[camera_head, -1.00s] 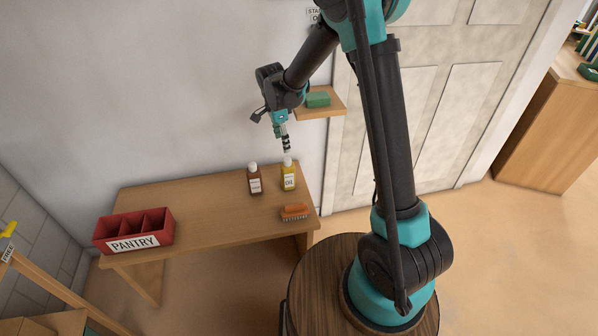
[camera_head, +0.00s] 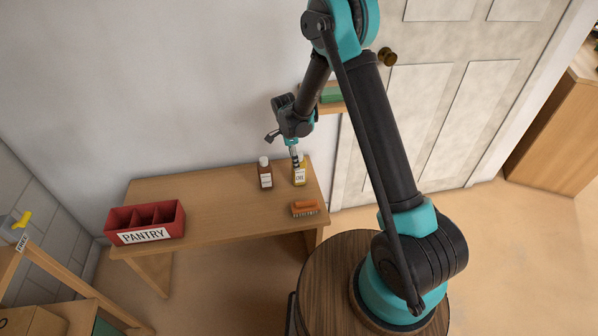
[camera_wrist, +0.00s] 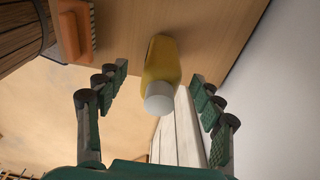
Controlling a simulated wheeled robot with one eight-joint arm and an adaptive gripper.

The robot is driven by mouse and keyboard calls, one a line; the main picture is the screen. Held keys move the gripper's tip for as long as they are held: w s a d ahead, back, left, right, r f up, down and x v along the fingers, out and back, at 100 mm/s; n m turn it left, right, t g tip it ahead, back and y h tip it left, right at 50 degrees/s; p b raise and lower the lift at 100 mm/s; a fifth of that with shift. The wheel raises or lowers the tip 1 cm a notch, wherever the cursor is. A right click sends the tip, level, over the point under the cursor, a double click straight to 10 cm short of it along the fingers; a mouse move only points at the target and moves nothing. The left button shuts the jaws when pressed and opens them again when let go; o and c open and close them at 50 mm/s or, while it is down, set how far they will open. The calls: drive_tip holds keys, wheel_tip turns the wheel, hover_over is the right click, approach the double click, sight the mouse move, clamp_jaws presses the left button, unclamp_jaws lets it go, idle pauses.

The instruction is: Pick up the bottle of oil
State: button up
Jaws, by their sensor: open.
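The bottle of oil (camera_head: 300,175) stands upright on the wooden table (camera_head: 220,210) near its right end, with yellow contents, a white cap and an "OIL" label. In the wrist view the yellow bottle (camera_wrist: 161,72) shows between my spread fingers, its white cap toward me. My gripper (camera_wrist: 160,90) is open and empty; neither finger touches the bottle. In the head view my gripper (camera_head: 295,160) is at the bottle's top and partly covers it.
A brown bottle (camera_head: 265,174) with a white cap stands just left of the oil. An orange brush (camera_head: 305,208) lies in front. A red "PANTRY" box (camera_head: 176,222) is at the table's left end. A wall shelf with a green item (camera_head: 331,94) is behind my arm.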

drive_tip(key=f, duration=0.1)
drive_tip(key=d+f, duration=0.1)
drive_tip(key=f, duration=0.1)
drive_tip(key=w+d+f, duration=0.1)
drive_tip(key=f, duration=0.1)
drive_tip(key=shift+f, duration=0.2)
clamp_jaws()
idle(0.4)
